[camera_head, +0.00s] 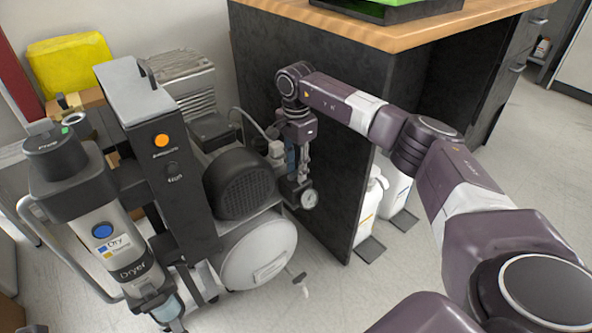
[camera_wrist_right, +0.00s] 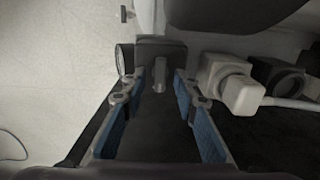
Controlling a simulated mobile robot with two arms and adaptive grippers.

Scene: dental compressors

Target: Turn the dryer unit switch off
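The dryer unit (camera_head: 128,262) stands at the left in the head view, a grey and black cylinder labelled "Dryer" with a blue round spot (camera_head: 103,231). Beside it is a dark control box (camera_head: 150,115) with an orange lamp (camera_head: 161,140) and a small black knob (camera_head: 174,170). My right gripper (camera_head: 300,178) points down by the compressor fittings, right of the black motor. In the right wrist view its blue-padded fingers (camera_wrist_right: 159,92) are apart, with a dark block (camera_wrist_right: 174,52) and its small grey lever (camera_wrist_right: 159,78) between or just beyond the tips. Contact cannot be told. My left gripper is out of view.
A round gauge (camera_head: 309,199) is close below my right gripper. The silver tank (camera_head: 262,255) and black motor (camera_head: 240,184) are to its left. A dark bench with a wooden top (camera_head: 420,33) stands behind, with white bottles (camera_head: 398,188) underneath. Front floor is clear.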

